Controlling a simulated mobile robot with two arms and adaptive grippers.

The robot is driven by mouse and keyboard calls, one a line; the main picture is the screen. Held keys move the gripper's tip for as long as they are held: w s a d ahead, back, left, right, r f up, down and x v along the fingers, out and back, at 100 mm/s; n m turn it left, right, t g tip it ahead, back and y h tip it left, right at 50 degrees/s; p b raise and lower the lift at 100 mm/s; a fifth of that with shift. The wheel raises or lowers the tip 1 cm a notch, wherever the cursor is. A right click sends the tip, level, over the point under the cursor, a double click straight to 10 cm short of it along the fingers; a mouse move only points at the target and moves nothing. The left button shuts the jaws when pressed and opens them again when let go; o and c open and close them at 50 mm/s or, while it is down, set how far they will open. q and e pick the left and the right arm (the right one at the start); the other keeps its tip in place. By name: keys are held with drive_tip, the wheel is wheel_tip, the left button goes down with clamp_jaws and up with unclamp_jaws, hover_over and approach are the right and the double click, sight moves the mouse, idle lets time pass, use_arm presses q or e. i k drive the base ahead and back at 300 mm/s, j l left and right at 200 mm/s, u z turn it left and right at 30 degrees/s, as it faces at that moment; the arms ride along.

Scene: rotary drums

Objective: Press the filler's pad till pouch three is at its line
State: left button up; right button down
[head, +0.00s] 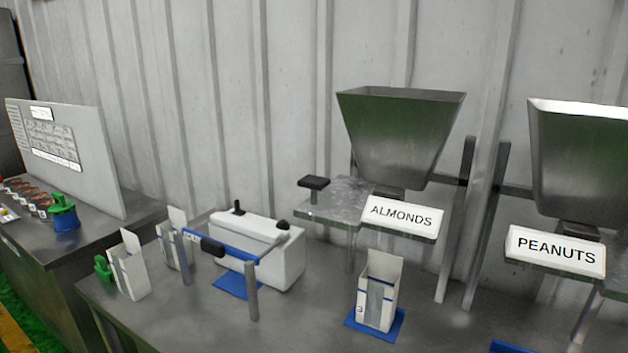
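Pouch three (376,303) is a white open pouch with a 3 on its front and a clear window strip. It stands upright on a blue mat (397,329), in front of the almonds filler. The filler has a metal hopper (401,135) above a white ALMONDS sign (402,217). A small dark pad (314,183) stands on a short stem at the left of the filler's metal plate. The fill level and the line inside the pouch cannot be made out. Neither of my grippers is in view.
A PEANUTS hopper (580,160) stands at the right above its sign (555,250). A white machine (262,232) with a blue bar is left of pouch three. Two other white pouches (130,266) (174,246) stand further left. A side table (95,235) holds a board.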

sight(316, 183)
drive_tip(key=j+z, duration=0.15)
drive_tip(key=z, duration=0.6)
drive_tip(key=i+j+z, duration=0.1)
drive_tip(key=j+z, duration=0.3)
drive_tip(key=j, duration=0.5)
drive_tip(key=j+z, duration=0.45)
drive_tip(key=j, duration=0.4)
drive_tip(key=k+j, duration=0.1)
drive_tip(key=j, duration=0.45)
drive_tip(key=k+j, duration=0.1)
drive_tip(key=j, duration=0.5)
